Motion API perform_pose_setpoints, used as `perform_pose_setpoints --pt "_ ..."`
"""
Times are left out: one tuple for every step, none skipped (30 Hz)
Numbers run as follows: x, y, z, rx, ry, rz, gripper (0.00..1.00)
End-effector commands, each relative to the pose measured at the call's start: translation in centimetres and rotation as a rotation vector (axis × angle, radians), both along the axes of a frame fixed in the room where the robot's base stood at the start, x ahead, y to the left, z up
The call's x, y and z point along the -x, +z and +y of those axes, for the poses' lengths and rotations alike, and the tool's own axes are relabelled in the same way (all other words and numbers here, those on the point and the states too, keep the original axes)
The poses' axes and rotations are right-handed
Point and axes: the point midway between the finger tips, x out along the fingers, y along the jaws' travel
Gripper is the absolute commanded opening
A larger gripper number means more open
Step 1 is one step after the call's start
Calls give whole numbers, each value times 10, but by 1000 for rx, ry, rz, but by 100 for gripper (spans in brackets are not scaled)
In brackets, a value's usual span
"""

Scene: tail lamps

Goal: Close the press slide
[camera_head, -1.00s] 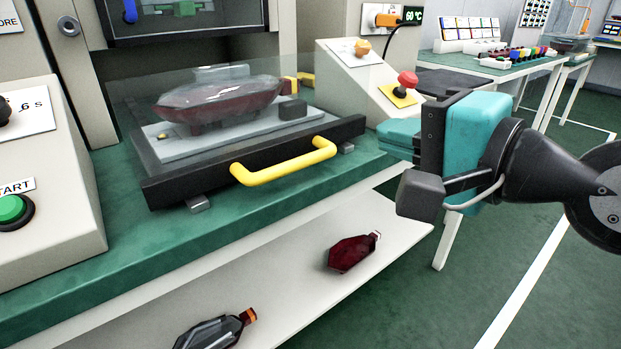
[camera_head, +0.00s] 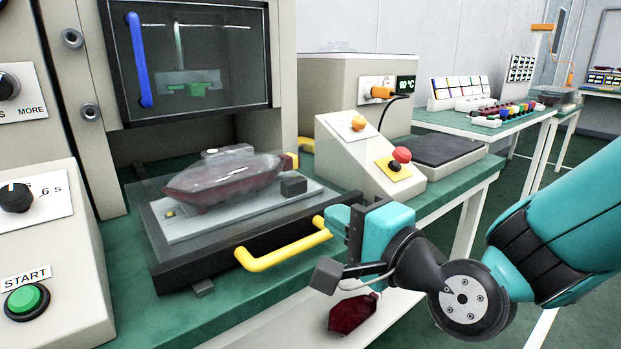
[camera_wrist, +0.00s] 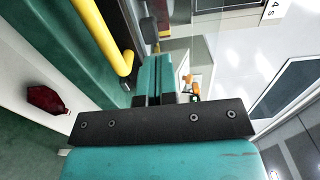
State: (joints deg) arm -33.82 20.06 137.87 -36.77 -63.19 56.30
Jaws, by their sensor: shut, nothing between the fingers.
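The press slide (camera_head: 200,268) is out on the green bench in front of the press. It has a black front bar, a light plate and clear side panels. A dark red tail lamp with a clear part (camera_head: 225,180) lies on it. A yellow handle (camera_head: 285,256) runs along the slide's front; it also shows in the wrist view (camera_wrist: 105,42). My gripper (camera_head: 338,217) is shut and empty, its teal fingers beside the handle's right end. In the wrist view the closed fingers (camera_wrist: 152,76) lie just right of the handle's end. I cannot tell whether they touch.
The press window (camera_head: 195,60) with a blue handle stands behind the slide. A sloped box with a red button (camera_head: 401,155) is to the right. A green START button (camera_head: 27,299) is at the left. A dark red lamp (camera_head: 352,314) lies on the shelf below.

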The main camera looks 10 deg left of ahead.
Motion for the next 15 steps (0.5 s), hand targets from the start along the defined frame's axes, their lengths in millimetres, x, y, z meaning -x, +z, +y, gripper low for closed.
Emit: perform_pose_setpoints --pt "-6 5 10 1 4 0 0" --pt "-10 4 14 1 4 0 0" --pt "-15 4 20 1 3 0 0" --pt "-19 4 24 1 3 0 0" --pt "-22 3 28 1 4 -2 0" --pt "-26 2 33 1 3 0 0" --pt "-29 2 36 1 2 -1 0" --pt "-31 2 38 1 2 -1 0" --pt "-34 1 42 0 3 0 0" --pt "-36 1 44 1 3 0 0" --pt "-38 0 45 1 2 0 0" --pt "-39 0 47 0 2 0 0" --pt "-40 0 48 0 2 0 0" --pt "-41 0 49 1 1 1 0" --pt "-42 0 49 1 1 0 0"
